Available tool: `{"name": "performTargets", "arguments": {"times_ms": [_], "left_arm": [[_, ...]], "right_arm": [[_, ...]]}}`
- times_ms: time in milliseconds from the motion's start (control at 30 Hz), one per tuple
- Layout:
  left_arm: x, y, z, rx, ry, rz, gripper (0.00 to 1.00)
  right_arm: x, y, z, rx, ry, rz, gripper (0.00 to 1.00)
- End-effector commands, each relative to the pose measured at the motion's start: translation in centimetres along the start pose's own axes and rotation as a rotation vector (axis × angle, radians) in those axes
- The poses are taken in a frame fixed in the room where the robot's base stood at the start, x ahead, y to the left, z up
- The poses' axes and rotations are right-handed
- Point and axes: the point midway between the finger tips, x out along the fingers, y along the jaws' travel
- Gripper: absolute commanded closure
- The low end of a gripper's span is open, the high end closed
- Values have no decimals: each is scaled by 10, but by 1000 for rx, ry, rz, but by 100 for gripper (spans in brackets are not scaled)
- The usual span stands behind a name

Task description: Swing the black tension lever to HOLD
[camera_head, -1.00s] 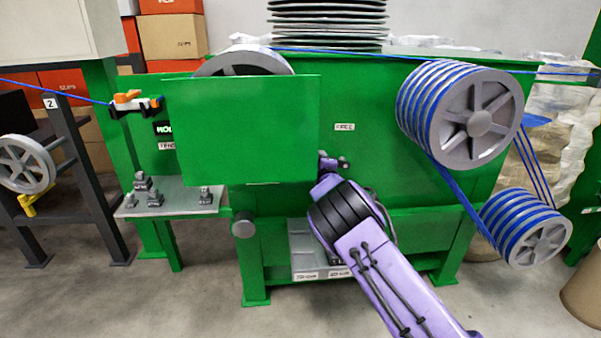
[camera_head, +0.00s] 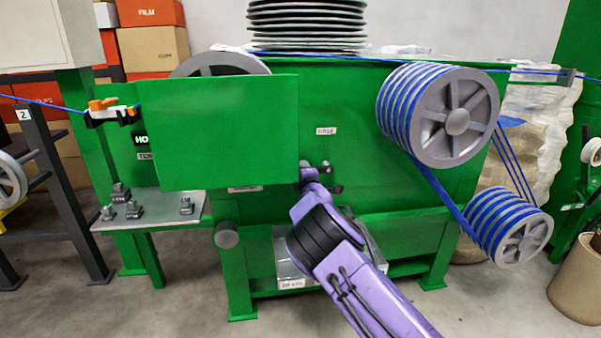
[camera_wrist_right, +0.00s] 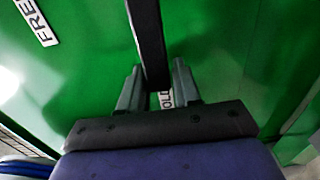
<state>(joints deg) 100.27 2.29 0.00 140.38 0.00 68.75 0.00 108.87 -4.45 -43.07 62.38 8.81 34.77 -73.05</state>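The black lever (camera_wrist_right: 150,40) comes down from the top of the right wrist view and passes between the two grey fingers of my right gripper (camera_wrist_right: 157,78). The left finger is right beside it; a very narrow gap seems to show at the right finger. I cannot tell whether they grip it. A white label ending in "OLD" (camera_wrist_right: 166,99) shows between the fingers, and a FREE label (camera_wrist_right: 35,22) is at upper left. In the head view my right gripper (camera_head: 314,174) is at the green machine's front, below the FREE label (camera_head: 326,131). My left gripper is not in view.
A green panel (camera_head: 220,130) stands out beside my right gripper and hides part of the machine front. Blue cable winds round a large grey pulley (camera_head: 457,121) and a lower one (camera_head: 523,243) at right. A small shelf (camera_head: 160,212) with dark fittings is at left.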

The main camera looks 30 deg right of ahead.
Motion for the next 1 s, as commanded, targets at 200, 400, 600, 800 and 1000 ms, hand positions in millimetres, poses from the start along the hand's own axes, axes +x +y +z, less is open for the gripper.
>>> {"name": "performTargets", "arguments": {"times_ms": [200, 400, 600, 800, 1000], "left_arm": [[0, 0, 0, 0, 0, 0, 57], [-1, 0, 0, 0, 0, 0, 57], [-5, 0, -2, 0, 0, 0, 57], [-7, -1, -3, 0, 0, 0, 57], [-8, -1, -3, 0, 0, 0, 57]], "right_arm": [[1, 0, -5, 1, 6, 1, 51], [-4, 1, -7, 1, 8, 1, 51], [-35, 2, -8, 0, 8, 0, 51], [-76, 2, -6, 0, 7, 1, 51], [-99, 0, -6, 1, 7, 1, 51]]}}
